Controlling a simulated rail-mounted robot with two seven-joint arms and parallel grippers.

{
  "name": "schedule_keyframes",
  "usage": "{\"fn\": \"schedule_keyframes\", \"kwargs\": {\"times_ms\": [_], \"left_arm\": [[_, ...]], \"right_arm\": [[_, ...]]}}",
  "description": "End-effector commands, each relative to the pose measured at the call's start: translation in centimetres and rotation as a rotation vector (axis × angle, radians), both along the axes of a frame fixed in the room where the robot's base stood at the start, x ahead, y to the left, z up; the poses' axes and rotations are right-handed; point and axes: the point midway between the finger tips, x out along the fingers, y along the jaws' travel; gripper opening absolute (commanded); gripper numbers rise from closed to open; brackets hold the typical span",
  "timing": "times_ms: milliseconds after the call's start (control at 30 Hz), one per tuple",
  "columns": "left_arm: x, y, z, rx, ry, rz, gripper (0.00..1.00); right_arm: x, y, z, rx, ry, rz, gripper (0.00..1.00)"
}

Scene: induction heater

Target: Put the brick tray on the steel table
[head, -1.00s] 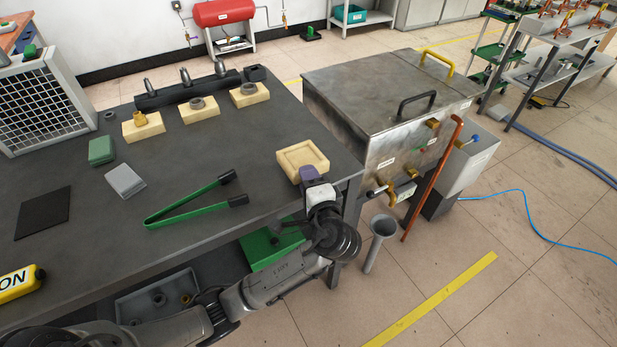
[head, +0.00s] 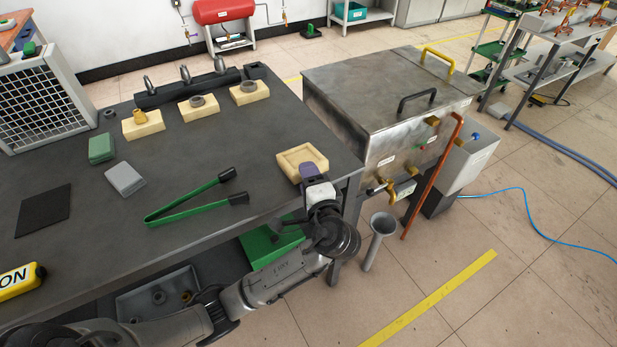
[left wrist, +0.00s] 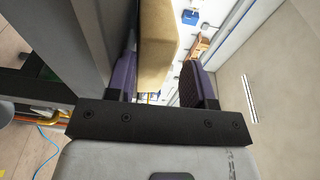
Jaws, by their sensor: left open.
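The brick tray (head: 302,155) is a cream, square, shallow tray. It sits at the right front edge of the dark grey table (head: 215,150), which I take to be the steel table. My left gripper (head: 311,172) is at the tray's near edge, its purple fingers partly hidden by the wrist in the head view. In the left wrist view, the tray (left wrist: 158,45) shows between the two open fingers (left wrist: 162,80). A gap shows between the tray and the right-hand finger. My right gripper is not in view.
Green tongs (head: 195,200) lie left of the tray. Several cream bricks, one of them here (head: 198,108), stand along the back of the table. A metal tank (head: 385,95) stands close to the table's right side. The tabletop between the tray and the back bricks is clear.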

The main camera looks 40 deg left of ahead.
Motion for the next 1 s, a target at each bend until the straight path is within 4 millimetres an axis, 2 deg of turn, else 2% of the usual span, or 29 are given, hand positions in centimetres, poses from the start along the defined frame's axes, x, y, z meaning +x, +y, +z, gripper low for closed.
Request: {"fn": "schedule_keyframes", "kwargs": {"times_ms": [33,167,600,800,1000], "left_arm": [[0.0,0.0,-0.5,-0.005,0.012,0.001,0.61],[0.1,0.0,0.8,-0.002,0.008,0.001,0.61],[-4.0,-7.3,1.4,-0.005,0.007,-0.002,0.61],[-5.3,-9.4,1.5,-0.004,0.006,-0.001,0.61],[-5.8,-10.4,1.4,-0.003,0.004,0.000,0.61]], "right_arm": [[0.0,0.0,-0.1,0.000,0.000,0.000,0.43],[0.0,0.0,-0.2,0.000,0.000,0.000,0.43],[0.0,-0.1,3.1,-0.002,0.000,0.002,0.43],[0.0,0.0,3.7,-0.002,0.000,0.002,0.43],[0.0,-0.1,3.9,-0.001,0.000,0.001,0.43]]}}
